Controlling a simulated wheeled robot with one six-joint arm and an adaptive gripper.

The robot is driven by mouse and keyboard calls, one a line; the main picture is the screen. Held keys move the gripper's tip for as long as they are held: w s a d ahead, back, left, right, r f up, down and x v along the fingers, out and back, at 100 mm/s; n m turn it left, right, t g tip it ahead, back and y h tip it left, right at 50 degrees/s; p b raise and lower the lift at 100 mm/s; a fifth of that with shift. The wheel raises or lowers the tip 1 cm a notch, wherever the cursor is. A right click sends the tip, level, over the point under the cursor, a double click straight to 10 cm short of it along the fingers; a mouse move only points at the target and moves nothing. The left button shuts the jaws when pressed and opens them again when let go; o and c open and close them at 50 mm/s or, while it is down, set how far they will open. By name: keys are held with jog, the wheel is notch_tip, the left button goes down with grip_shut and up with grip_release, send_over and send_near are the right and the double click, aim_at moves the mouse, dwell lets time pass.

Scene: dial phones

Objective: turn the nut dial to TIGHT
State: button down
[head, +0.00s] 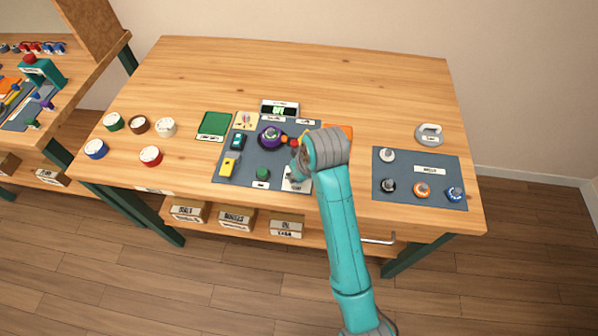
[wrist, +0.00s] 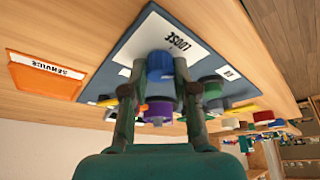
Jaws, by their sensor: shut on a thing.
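The nut dial (wrist: 160,66) shows in the wrist view as a blue knob on a white plate (wrist: 172,36) on the dark mat. The word LOOSE is legible on the plate, upside down. My gripper (wrist: 158,90) has one finger on each side of the blue knob and is shut on it. In the head view my gripper (head: 297,168) is over the mat's front right part, and my wrist largely hides the dial. The plate (head: 296,186) shows just in front of it. I cannot read a TIGHT mark or see where the dial points.
A purple dial (head: 270,136), a green knob (head: 262,174) and toy cars stand on the same mat (head: 245,186). A second mat (head: 440,198) with several knobs is to the right. The back of the table is clear.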

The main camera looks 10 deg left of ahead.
jog(key=m+h, duration=0.1)
jog(key=m, duration=0.3)
jog(key=shift+a+m+t+h, duration=0.1)
jog(key=shift+m+t+h, duration=0.2)
jog(key=shift+h, duration=0.1)
jog(key=shift+s+m+h, duration=0.1)
jog(key=shift+m+h, duration=0.6)
jog(key=shift+m, duration=1.1)
jog(key=c, duration=0.9)
grip_release()
jog(key=shift+r, duration=0.25)
jog(key=s, duration=1.2)
jog(key=shift+s+a+r, duration=0.2)
jog(key=shift+a+r, duration=0.1)
jog(key=shift+a, duration=0.05)
